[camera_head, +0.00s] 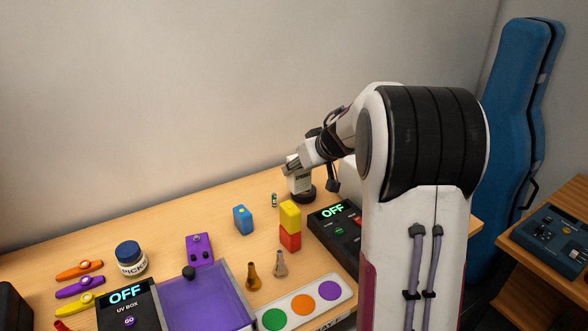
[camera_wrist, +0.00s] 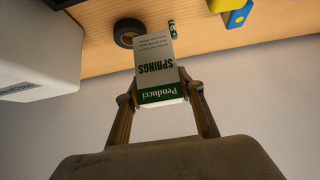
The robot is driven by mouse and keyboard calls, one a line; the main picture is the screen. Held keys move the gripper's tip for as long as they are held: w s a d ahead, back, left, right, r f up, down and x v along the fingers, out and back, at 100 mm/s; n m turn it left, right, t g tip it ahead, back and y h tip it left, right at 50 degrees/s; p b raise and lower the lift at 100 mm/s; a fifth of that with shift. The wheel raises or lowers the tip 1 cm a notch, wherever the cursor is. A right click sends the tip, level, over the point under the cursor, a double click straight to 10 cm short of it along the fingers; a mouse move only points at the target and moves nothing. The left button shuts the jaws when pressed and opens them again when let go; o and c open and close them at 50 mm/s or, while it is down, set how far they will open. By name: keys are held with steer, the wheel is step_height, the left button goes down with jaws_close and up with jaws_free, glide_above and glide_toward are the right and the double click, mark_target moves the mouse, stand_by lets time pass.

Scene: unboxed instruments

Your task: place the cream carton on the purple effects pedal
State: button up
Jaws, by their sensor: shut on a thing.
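The cream carton (camera_head: 300,184) has a green band and the words "Penducci" and "SPRINGS", which read upside down in the wrist view (camera_wrist: 154,62). My gripper (camera_head: 294,166) is shut on one end of it, with a finger on each side in the wrist view (camera_wrist: 158,92). The carton is at the back right of the table, in front of or over a dark round roll (camera_head: 306,194). I cannot tell whether it touches the roll or table. The purple effects pedal (camera_head: 200,250) lies flat at the middle left, apart from my gripper, its top bare except for its knobs.

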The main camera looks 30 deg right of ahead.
steer(key=w+a+r+n+g+y, duration=0.1)
steer(key=w+a+n+y, duration=0.15)
steer(key=a, duration=0.65)
steer(key=w+a+r+n+y, duration=0.1)
steer(key=w+a+n+y, duration=0.15)
steer(key=a, duration=0.65)
steer(key=s+a+r+n+g+y, duration=0.3)
steer(key=s+a+n, duration=0.3)
steer(key=a, duration=0.6)
steer(key=r+n+g, duration=0.1)
steer(key=n, duration=0.1)
steer(key=shift+n+g, duration=0.3)
step_height(320, 180, down, 6)
steer(key=shift+f, duration=0.15)
